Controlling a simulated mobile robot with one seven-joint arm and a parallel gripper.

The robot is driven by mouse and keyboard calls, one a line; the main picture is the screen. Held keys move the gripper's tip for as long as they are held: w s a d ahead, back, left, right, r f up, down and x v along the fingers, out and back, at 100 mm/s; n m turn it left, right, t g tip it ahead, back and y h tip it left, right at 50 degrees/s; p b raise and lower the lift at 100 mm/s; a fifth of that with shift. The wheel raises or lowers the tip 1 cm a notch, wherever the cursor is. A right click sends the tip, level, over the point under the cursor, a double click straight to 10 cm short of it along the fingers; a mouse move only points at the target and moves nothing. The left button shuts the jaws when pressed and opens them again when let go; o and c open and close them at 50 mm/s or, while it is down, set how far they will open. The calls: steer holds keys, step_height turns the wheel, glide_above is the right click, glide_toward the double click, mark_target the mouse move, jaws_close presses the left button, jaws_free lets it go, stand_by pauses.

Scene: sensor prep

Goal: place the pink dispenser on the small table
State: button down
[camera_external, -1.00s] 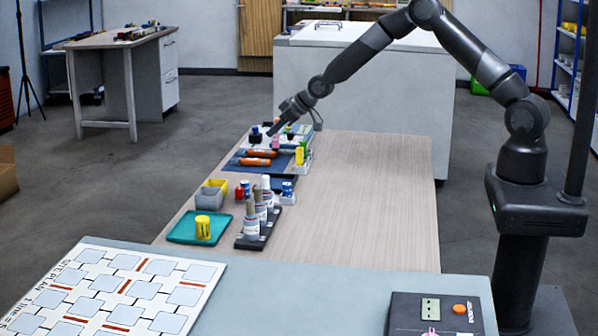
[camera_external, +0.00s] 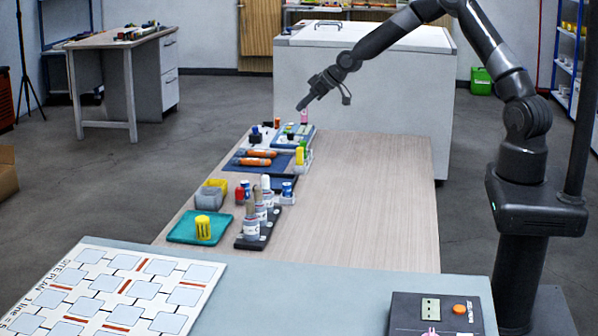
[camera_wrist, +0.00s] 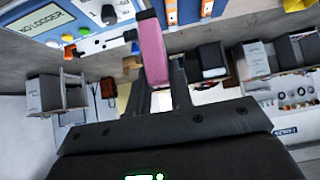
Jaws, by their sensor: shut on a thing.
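The pink dispenser (camera_external: 304,117) is small and upright, held at the tip of my gripper (camera_external: 301,108) above the far end of the wood-topped table. It also shows in the wrist view (camera_wrist: 152,50), pink with a dark top, between the fingers of my gripper (camera_wrist: 155,85). The jaws are shut on it. A small table (camera_external: 110,42) with pale legs and a drawer unit stands at the back left, with small items on its top. Which table is the named one, I cannot tell for sure.
The wood-topped table (camera_external: 370,190) holds a blue mat with orange tools, bottles in a black rack (camera_external: 252,242), a teal tray (camera_external: 185,236) and small bins along its left side. Its right side is clear. A large white chest (camera_external: 400,90) stands behind.

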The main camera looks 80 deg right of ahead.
mark_target(307, 112)
steer(key=s+a+r+n+y, duration=0.15)
steer(key=s+a, duration=0.45)
steer(key=a, duration=0.6)
steer(key=s+a+n+y, duration=0.15)
steer(key=s+a, duration=0.45)
steer(key=a, duration=0.6)
steer(key=shift+s+f+m+h, duration=1.4)
steer(key=shift+f+m+h, duration=0.1)
steer(key=shift+f, duration=3.35)
step_height(307, 112, up, 10)
steer(key=w+d, duration=0.7)
steer(key=d, duration=0.4)
steer(key=w+d, duration=0.7)
steer(key=d, duration=0.4)
step_height(307, 112, down, 4)
steer(key=shift+s+f, duration=0.15)
steer(key=shift+f, duration=3.8)
